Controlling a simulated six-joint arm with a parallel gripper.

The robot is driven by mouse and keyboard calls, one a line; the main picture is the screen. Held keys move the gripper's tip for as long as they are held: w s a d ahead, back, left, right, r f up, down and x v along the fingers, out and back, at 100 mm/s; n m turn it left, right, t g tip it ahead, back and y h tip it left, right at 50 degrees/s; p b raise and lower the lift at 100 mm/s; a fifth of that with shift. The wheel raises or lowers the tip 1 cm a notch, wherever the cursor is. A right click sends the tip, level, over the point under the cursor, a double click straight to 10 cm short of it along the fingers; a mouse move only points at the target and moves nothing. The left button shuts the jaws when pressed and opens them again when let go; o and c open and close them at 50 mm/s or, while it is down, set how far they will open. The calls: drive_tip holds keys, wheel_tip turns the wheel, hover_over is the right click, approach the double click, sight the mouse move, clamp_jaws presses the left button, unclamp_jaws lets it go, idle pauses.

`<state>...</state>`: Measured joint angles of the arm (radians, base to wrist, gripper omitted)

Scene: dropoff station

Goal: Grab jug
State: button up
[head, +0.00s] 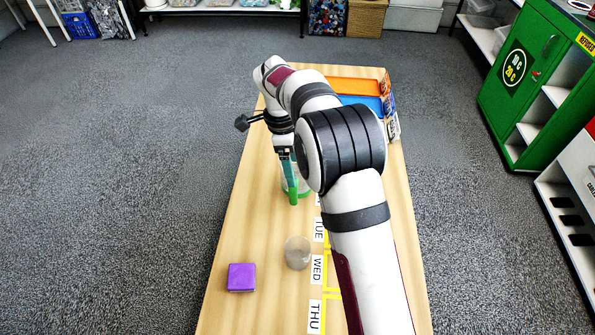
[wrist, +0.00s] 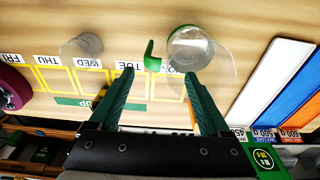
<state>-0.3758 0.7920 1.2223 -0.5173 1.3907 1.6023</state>
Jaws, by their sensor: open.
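The jug is clear with a green base and a green handle. In the head view the jug (head: 303,186) stands on the wooden table, partly hidden behind my gripper and arm. In the wrist view the jug (wrist: 192,52) is at the upper middle, its handle pointing left. My gripper (head: 288,164) points down at the jug in the head view. In the wrist view my gripper (wrist: 158,73) is open with nothing between its green fingers. The handle shows just beyond the gap between the fingertips; I cannot tell whether they touch the jug.
A clear cup (head: 298,253) and a purple block (head: 242,277) stand on the near part of the table (head: 240,225). Day labels and yellow-outlined boxes run along the table. Orange and blue bins (head: 355,86) stand at its far right. The table's left side is mostly bare.

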sight(297, 177)
drive_tip(key=f, duration=0.7)
drive_tip(key=shift+s+d+f, duration=0.2)
drive_tip(key=shift+s+d, duration=0.15)
drive_tip(key=shift+s, duration=0.05)
clamp_jaws()
